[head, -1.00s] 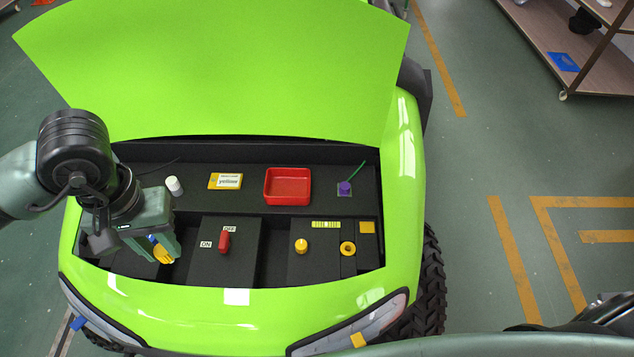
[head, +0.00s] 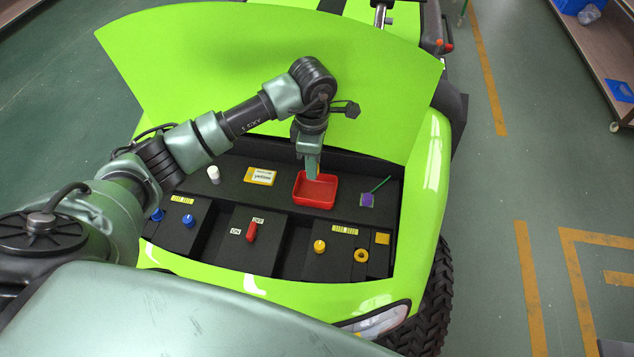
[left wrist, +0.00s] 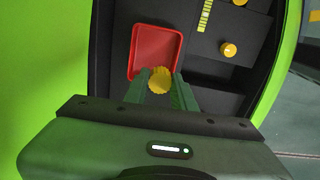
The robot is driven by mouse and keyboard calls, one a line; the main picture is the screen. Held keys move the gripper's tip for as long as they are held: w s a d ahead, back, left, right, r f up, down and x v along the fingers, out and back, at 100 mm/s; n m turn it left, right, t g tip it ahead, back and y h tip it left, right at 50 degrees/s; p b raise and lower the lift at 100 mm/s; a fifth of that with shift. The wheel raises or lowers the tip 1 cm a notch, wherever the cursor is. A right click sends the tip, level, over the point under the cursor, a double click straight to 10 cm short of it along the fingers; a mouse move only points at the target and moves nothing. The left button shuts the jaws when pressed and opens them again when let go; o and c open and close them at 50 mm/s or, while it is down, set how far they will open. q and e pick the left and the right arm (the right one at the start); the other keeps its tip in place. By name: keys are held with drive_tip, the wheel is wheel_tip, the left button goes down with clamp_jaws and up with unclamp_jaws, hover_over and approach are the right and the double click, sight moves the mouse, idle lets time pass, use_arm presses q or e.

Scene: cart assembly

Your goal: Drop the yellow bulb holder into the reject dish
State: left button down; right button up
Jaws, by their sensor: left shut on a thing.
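The reject dish is a red square tray (head: 327,205) on the dark back ledge of the cart's compartment. It also shows in the left wrist view (left wrist: 146,38). My left gripper (head: 313,172) is over the dish's back left part, pointing down. In the left wrist view its green fingers (left wrist: 158,92) are shut on the scalloped yellow bulb holder (left wrist: 160,80), which overlaps the dish's near edge in that view. In the head view the gripper hides the holder. I cannot tell the exact height above the dish floor. My right gripper is not in view.
A purple part with a green stick (head: 367,200) is to the right. Blue knobs (head: 189,221), a red switch (head: 252,232) and a yellow knob (head: 319,246) are in front. The raised green hood (head: 400,75) is behind.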

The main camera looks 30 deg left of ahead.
use_arm(q)
drive_tip(key=n, duration=0.1)
drive_tip(key=a+f+n, duration=0.1)
drive_tip(key=shift+a+f+n, duration=0.2)
drive_tip(key=shift+a+n, duration=0.05)
drive_tip(key=shift+n, duration=0.05)
drive_tip(key=b, duration=0.3)
hover_over(309, 194)
drive_tip(key=shift+f, duration=3.1)
drive_tip(key=c, duration=1.1)
unclamp_jaws()
drive_tip(key=shift+r, duration=0.1)
